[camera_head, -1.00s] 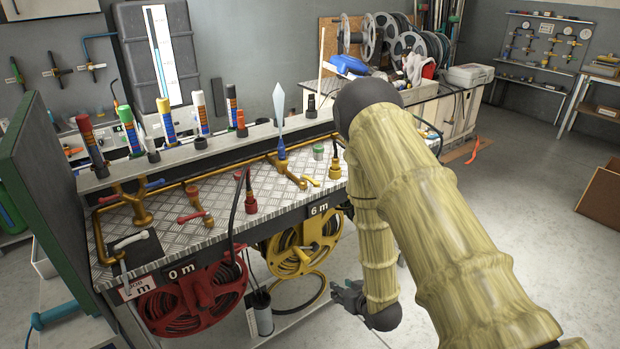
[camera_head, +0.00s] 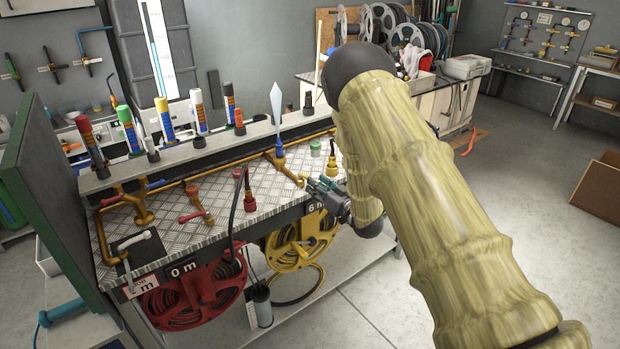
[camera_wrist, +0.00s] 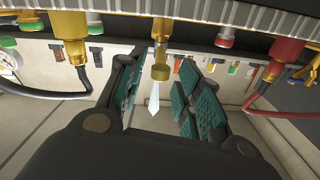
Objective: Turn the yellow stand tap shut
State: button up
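The brass stand tap (camera_head: 288,172) stands on the checker-plate bench top above the yellow reel. Its yellow end by my gripper is partly hidden, so I cannot tell its lever's angle. In the wrist view, a brass fitting (camera_wrist: 160,62) hangs between and beyond my finger pads; the picture looks upside down. My gripper (camera_head: 324,190) is at the bench's front edge, just right of the tap. In the wrist view my gripper (camera_wrist: 160,98) is open with nothing visibly clasped; contact with the fitting cannot be told.
A pale blue-white spike (camera_head: 277,110) rises behind the tap. A yellow hose fitting (camera_head: 332,163) stands close behind my gripper. The red-handled tap (camera_head: 197,207) and red hose fitting (camera_head: 249,195) are to the left. Yellow reel (camera_head: 300,243) and red reel (camera_head: 195,297) hang below.

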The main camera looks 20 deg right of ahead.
jog(key=shift+p+x, duration=0.45)
jog(key=shift+x, duration=1.75)
grip_shut()
